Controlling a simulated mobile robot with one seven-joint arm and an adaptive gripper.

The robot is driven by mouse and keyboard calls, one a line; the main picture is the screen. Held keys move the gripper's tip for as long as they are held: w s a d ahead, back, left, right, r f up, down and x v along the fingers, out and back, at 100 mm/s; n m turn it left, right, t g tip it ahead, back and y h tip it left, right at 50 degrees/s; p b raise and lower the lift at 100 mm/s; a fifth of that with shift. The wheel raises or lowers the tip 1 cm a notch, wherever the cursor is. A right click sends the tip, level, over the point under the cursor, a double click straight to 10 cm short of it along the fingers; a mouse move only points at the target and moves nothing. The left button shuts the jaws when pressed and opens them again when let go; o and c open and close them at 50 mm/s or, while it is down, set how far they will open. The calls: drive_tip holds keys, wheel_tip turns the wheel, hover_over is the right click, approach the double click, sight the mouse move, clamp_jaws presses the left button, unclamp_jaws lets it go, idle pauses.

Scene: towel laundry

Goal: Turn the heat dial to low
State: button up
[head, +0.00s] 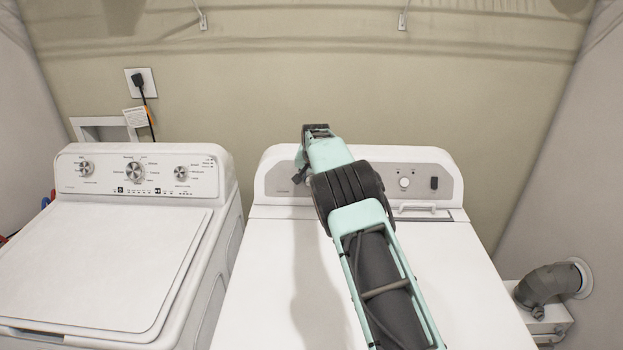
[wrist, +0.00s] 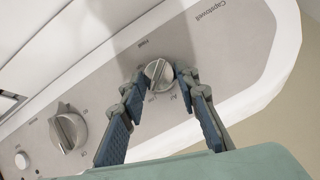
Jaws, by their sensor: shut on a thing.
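The dryer's control panel (head: 445,172) is at the back of the white dryer; my arm covers its left-middle part. In the wrist view, a small round silver dial (wrist: 159,73) sits on the grey panel near the brand lettering, with small labels around it that are hard to read. Its raised ridge slants from upper right to lower left. My gripper (wrist: 160,79) has one fingertip on each side of this dial and is shut on it.
A larger dial (wrist: 68,130) and a round white button (wrist: 22,160) are on the same panel. A dark switch (head: 434,183) is at the panel's right. A white washer (head: 105,262) stands to the left. A grey vent duct (head: 545,284) is at the right. The dryer top is clear.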

drive_tip(key=shift+f, duration=0.1)
drive_tip(key=o, duration=1.1)
drive_tip(key=v, duration=1.2)
